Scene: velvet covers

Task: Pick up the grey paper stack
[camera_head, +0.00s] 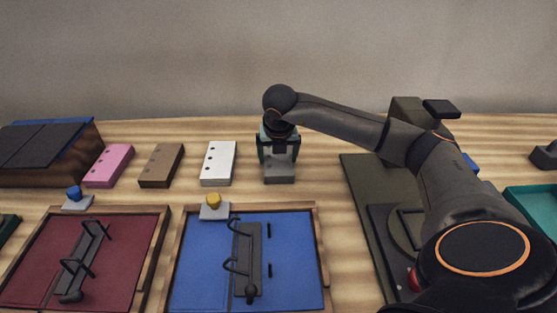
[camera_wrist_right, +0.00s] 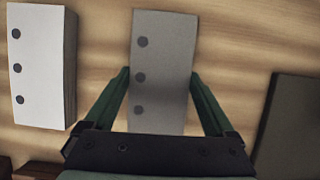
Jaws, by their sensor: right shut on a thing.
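The grey paper stack (camera_head: 279,173) is at the right end of a row of paper stacks at the back of the table. In the right wrist view the grey stack (camera_wrist_right: 162,70) shows three dark punched holes along its left side. My right gripper (camera_head: 278,158) is over it from above, its fingers (camera_wrist_right: 160,80) on either side of the stack and shut on it. I cannot tell whether the stack is clear of the table. My left gripper is not in view.
White (camera_head: 218,163), brown (camera_head: 161,165) and pink (camera_head: 108,165) stacks lie to the left. A red cover (camera_head: 50,250) and a blue cover (camera_head: 200,270) with ring mechanisms lie in front. A dark green device (camera_head: 360,200) stands right, with a teal tray (camera_head: 535,210) beyond.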

